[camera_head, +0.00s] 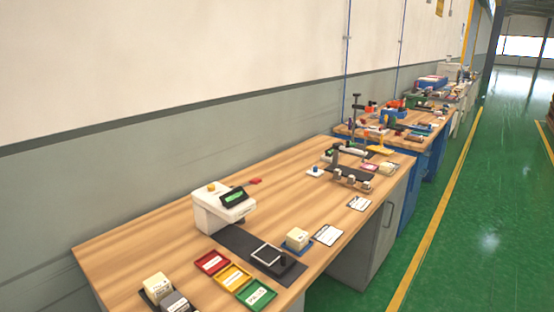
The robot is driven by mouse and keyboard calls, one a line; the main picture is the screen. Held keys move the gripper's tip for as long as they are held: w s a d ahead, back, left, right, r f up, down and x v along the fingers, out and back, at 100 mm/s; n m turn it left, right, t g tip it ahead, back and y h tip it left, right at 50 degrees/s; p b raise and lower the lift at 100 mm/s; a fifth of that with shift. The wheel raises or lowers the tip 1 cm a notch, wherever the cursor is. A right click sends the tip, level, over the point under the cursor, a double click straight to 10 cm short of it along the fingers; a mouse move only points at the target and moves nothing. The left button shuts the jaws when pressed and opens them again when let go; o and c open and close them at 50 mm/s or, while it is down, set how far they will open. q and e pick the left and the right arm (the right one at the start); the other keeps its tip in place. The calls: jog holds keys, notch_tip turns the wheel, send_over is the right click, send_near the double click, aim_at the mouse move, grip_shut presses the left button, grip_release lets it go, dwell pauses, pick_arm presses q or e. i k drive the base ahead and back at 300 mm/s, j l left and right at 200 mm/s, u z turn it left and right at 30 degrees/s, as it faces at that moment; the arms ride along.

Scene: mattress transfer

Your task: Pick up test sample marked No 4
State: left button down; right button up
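A cream block (158,286) and a grey block (175,301) sit side by side in a dark holder at the near left of the wooden bench (150,244). Another cream block (297,238) sits on a blue base near the bench's front edge. Marks show faintly on the blocks, but I cannot read a number, so I cannot tell which sample is No 4. Neither of my grippers is in view.
A white device (211,213) with a green display stands near the wall, by a black mat (236,242). Red (212,262), yellow (233,277) and green (256,294) trays lie in front. More cluttered benches stand beyond. Green floor on the right is clear.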

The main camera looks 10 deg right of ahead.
aim_at(385, 167)
jog(key=i+l, duration=0.2)
jog(key=l, duration=0.2)
jog(key=i+l, duration=0.15)
jog(key=l, duration=0.2)
jog(key=i+l, duration=0.2)
jog(key=l, duration=0.2)
jog(key=i+l, duration=0.2)
jog(key=l, duration=0.2)
jog(key=i+l, duration=0.15)
jog(key=l, duration=0.25)
